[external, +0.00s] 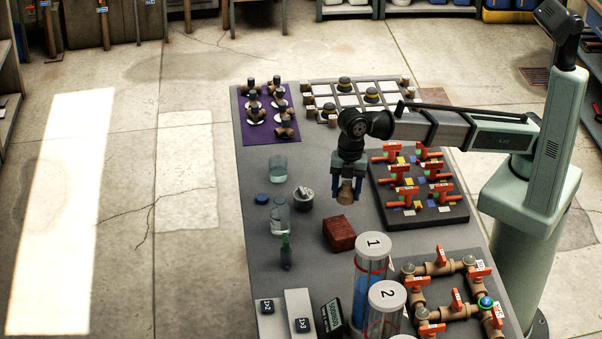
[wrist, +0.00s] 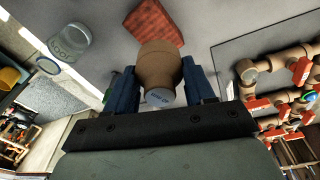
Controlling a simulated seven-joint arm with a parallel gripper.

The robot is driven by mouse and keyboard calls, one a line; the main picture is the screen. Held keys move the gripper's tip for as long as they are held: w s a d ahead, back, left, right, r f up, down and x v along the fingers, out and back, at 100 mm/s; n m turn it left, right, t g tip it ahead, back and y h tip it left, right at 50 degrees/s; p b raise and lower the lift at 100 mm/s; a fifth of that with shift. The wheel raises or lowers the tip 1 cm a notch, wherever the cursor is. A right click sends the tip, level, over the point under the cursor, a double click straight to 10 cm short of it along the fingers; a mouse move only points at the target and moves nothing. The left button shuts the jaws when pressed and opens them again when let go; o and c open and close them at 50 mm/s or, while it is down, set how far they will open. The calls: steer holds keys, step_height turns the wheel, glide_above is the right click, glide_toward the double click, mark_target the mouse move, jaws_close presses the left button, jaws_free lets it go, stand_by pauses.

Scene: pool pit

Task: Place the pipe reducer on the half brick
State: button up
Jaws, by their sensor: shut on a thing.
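My gripper (external: 347,186) points down above the table, its blue fingers shut on the tan-brown pipe reducer (external: 346,196). In the wrist view the pipe reducer (wrist: 159,68) sits between the two blue fingers of my gripper (wrist: 162,85), one on each side. The half brick (external: 339,234) is a red block on the grey table, just below and in front of my gripper in the external view. In the wrist view the half brick (wrist: 153,22) shows beyond the reducer, which partly overlaps it. The reducer appears held in the air, apart from the brick.
Clear jars (external: 278,168), a dark pot (external: 303,198) and a green bottle (external: 286,252) stand left of the brick. Tall numbered cylinders (external: 372,250) stand in front. A dark board with red valves (external: 416,216) lies to the right. Bare table (external: 318,270) surrounds the brick.

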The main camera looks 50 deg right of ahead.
mark_target(343, 182)
steer(key=shift+a+r+m, duration=0.4)
steer(key=shift+a+r, duration=0.05)
steer(key=shift+a, duration=0.3)
steer(key=shift+w+a+r+m, duration=0.1)
steer(key=shift+w+m, duration=0.1)
steer(key=shift+m, duration=0.2)
steer(key=m, duration=0.3)
steer(key=shift+w, duration=0.1)
steer(key=shift+f, duration=5.05)
steer(key=shift+f, duration=0.1)
steer(key=o, duration=1.1)
steer(key=r, duration=0.4)
steer(key=d+r, duration=0.1)
steer(key=r, duration=0.7)
steer(key=shift+w+d+r, duration=0.1)
steer(key=shift+d, duration=0.15)
